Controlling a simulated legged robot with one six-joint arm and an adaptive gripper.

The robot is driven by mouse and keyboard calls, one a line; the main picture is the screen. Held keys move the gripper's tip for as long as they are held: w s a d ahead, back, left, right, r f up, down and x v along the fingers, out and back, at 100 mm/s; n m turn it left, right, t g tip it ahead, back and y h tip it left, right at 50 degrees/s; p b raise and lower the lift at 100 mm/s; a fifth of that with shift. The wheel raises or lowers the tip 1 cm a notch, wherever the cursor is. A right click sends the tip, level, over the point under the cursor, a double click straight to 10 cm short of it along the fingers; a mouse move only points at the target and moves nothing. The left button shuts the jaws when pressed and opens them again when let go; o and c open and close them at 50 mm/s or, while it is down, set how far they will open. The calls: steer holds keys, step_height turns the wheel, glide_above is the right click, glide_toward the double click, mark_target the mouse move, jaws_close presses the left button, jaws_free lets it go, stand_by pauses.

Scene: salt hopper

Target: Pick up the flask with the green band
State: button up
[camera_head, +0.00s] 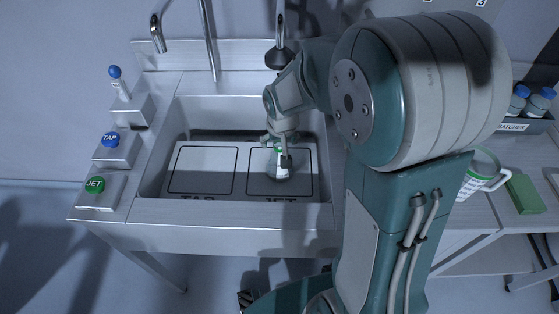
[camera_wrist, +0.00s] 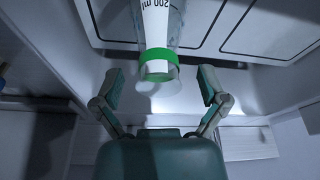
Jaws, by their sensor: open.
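The flask with the green band (camera_head: 282,172) stands in the sink on the area marked JET. It is clear glass with a white label. In the wrist view the flask (camera_wrist: 158,25) shows its label reading 200 ml and its green band (camera_wrist: 157,64) near the mouth. My gripper (camera_head: 280,143) is just above the flask and hides part of its top in the head view. In the wrist view my gripper (camera_wrist: 161,87) is open, with one finger on each side of the flask's neck and a visible gap to both.
The sink (camera_head: 160,180) holds a mat with a TAP area (camera_head: 203,170) at left. A blue TAP button (camera_head: 110,139) and a green JET button (camera_head: 95,185) stand left of it. Faucets rise behind. A mug (camera_head: 478,176) and a green block (camera_head: 524,194) sit at right.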

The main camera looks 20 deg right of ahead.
jaws_close()
steer(key=shift+r, duration=0.1)
